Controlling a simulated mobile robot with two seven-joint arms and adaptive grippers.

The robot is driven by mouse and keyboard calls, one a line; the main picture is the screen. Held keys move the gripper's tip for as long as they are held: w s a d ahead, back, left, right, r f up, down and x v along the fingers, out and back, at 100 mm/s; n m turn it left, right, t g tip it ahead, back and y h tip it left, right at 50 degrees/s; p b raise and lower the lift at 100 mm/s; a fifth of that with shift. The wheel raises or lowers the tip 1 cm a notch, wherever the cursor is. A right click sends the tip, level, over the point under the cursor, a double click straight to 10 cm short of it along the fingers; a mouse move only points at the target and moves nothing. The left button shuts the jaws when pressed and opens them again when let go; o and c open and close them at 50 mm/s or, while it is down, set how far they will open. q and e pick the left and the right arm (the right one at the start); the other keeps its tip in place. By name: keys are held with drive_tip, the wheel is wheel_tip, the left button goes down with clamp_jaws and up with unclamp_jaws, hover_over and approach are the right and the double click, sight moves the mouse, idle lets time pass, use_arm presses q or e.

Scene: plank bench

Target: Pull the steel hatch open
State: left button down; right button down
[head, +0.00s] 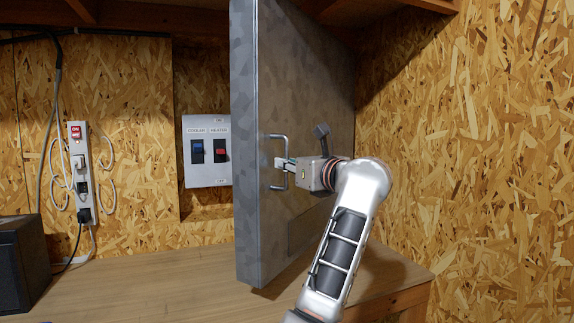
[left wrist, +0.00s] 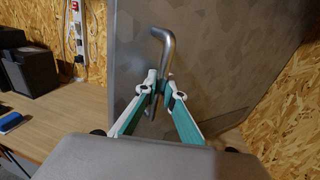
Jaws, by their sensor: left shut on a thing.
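The steel hatch (head: 294,95) stands swung out from the wall, its front edge toward me. Its grey face fills much of the left wrist view (left wrist: 225,50). A bent metal bar handle (head: 278,136) sits on the hatch near that edge; it also shows in the left wrist view (left wrist: 166,45). My left gripper (head: 283,164) is at the handle, its fingers shut around the bar (left wrist: 163,88). My right gripper is not in view.
A white switch plate (head: 207,174) with a blue and a red switch is on the wall left of the hatch. A power strip (head: 79,145) with cables hangs further left. A dark box (head: 20,262) stands on the wooden bench (head: 150,280), whose middle is clear. A chipboard wall (head: 470,150) is at right.

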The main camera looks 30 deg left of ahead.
use_arm(q)
drive_tip(key=shift+f, duration=0.15)
drive_tip(key=c, duration=2.3)
unclamp_jaws()
drive_tip(key=shift+c, duration=0.2)
drive_tip(key=shift+o, duration=0.9)
drive_tip(key=shift+s, duration=0.15)
